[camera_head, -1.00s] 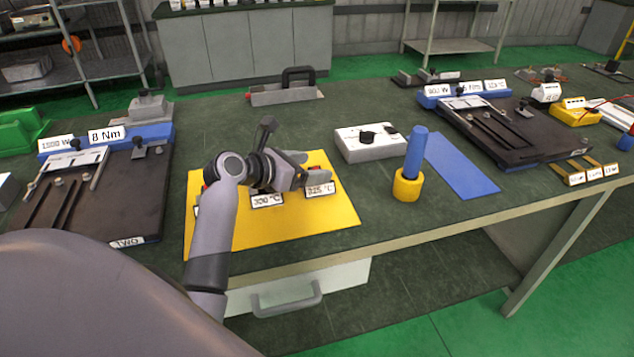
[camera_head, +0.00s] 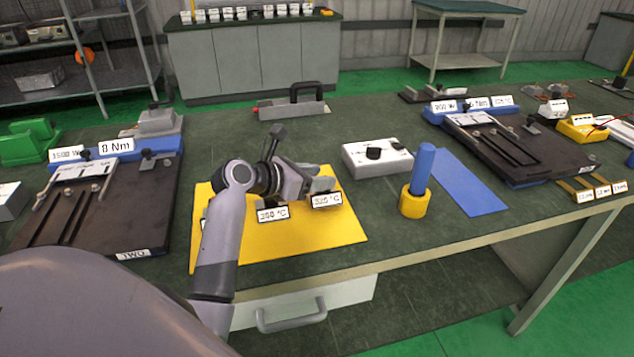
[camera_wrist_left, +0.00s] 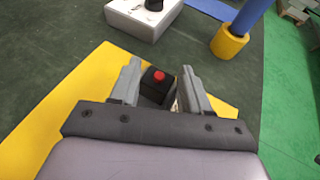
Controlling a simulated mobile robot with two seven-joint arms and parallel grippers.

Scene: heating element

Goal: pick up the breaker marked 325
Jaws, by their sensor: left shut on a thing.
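The breaker marked 325 is a small black block with a red button (camera_wrist_left: 157,79), seen between my left fingers in the left wrist view. In the head view its white 325 °C label (camera_head: 326,200) shows at the right part of the yellow mat (camera_head: 315,238), and the fingers hide most of its body. My left gripper (camera_head: 322,182) is shut on this breaker, low over the mat; it also shows in the left wrist view (camera_wrist_left: 160,74). I cannot tell whether the breaker touches the mat. My right gripper is not in view.
A 300 °C label (camera_head: 272,213) stands just left of the held breaker; another label further left is mostly hidden by my arm. A blue cylinder (camera_head: 423,169) stands upright in a yellow ring (camera_head: 414,202) to the right.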

